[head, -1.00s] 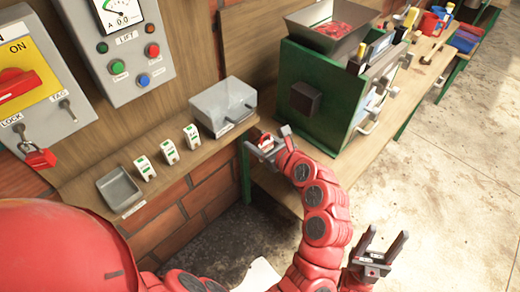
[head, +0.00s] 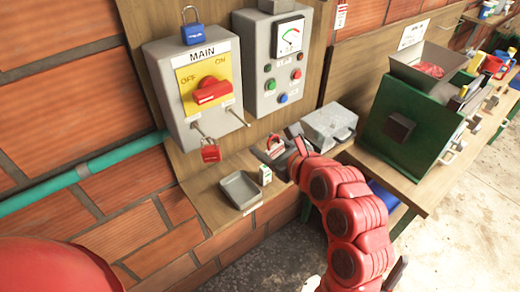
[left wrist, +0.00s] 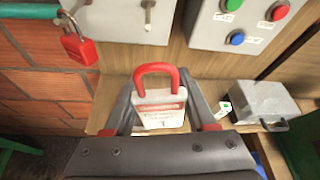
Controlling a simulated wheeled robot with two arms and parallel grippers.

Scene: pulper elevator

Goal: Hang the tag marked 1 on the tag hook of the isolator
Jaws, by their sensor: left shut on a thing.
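My left gripper (head: 274,146) is shut on a white tag with a red loop (left wrist: 160,105), held upright in front of the shelf. A 1 shows low on its face in the left wrist view; the small print is unreadable. The isolator (head: 165,110) is a grey box marked MAIN with a yellow OFF/ON plate and a red handle. Two pegs stick out below the plate. A red padlock (head: 210,153) hangs from the left one; the right one, the tag hook (head: 236,116), is bare. The held tag is below and right of this hook, apart from it.
A grey tray (head: 240,190) and a small white tag (head: 265,175) are on the shelf. My gripper hides part of the shelf. A grey metal box (head: 328,125) is to the right, below the lift panel (head: 262,55). A blue padlock (head: 192,32) is on top of the isolator.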

